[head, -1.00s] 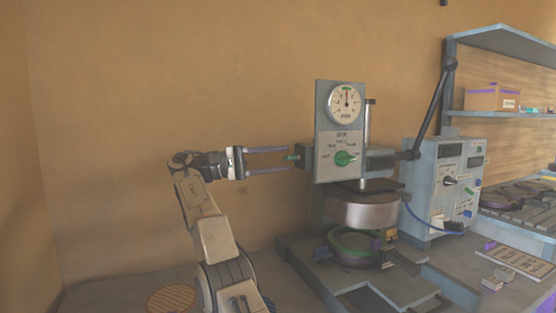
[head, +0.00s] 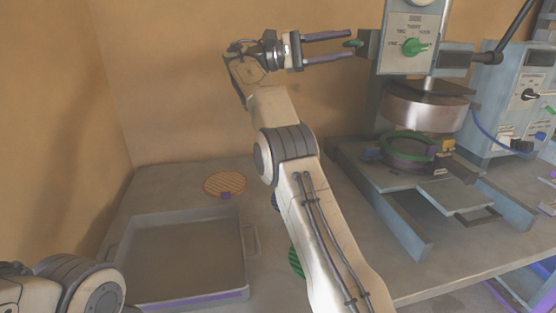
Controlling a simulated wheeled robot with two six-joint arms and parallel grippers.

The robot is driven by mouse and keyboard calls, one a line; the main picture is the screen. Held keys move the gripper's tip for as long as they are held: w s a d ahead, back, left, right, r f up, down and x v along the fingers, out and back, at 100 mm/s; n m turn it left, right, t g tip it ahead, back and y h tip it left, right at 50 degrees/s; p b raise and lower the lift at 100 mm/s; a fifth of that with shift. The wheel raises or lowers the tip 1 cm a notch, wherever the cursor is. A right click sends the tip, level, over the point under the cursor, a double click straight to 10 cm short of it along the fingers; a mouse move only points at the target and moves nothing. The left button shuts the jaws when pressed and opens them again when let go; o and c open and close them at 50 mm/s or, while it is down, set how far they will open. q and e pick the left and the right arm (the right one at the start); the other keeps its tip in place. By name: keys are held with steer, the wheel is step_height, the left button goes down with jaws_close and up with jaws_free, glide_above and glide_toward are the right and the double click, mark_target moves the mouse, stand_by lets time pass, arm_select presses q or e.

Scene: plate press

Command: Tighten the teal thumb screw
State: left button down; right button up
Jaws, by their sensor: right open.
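The teal thumb screw (head: 353,43) sticks out to the left from a grey block on the left side of the press's dial panel (head: 403,40). My right gripper (head: 351,45) is open, its two long fingers pointing right. In the picture the screw lies between the fingertips, one above and one below it. I see no clear contact, and cannot tell how well they line up in depth. Part of my left arm shows at the bottom left; its gripper is out of view.
The press has a green knob (head: 414,46) on its panel and a metal cylinder (head: 424,110) below. A blue-grey control box (head: 507,98) stands at the right. An empty grey tray (head: 246,262) and an orange round mat (head: 224,184) lie on the table at left.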

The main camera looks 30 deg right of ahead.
steer(key=shift+n+h, duration=0.4)
steer(key=shift+n, duration=0.3)
steer(key=shift+s+n, duration=0.1)
steer(key=shift+n, duration=0.7)
steer(key=s+a+n+t+p, duration=0.2)
steer(key=a+n+t+p, duration=0.45)
steer(key=n+p, duration=1.35)
steer(key=s+a+n+t+p, duration=0.2)
steer(key=a+n+t+p, duration=0.4)
steer(key=n+p, duration=1.45)
steer(key=s+a+f+m+g+y+b, duration=0.1)
steer(key=s+a+f+m+y+b, duration=0.4)
steer(key=s+m, duration=0.3)
steer(key=s+a+f+m+g+y+b, duration=0.1)
steer(key=s+a+f+m+y+b, duration=0.4)
steer(key=m, duration=1.1)
steer(key=shift+s+a+f+g, duration=0.35)
steer(key=shift+s+a, duration=0.7)
steer(key=shift+s, duration=0.65)
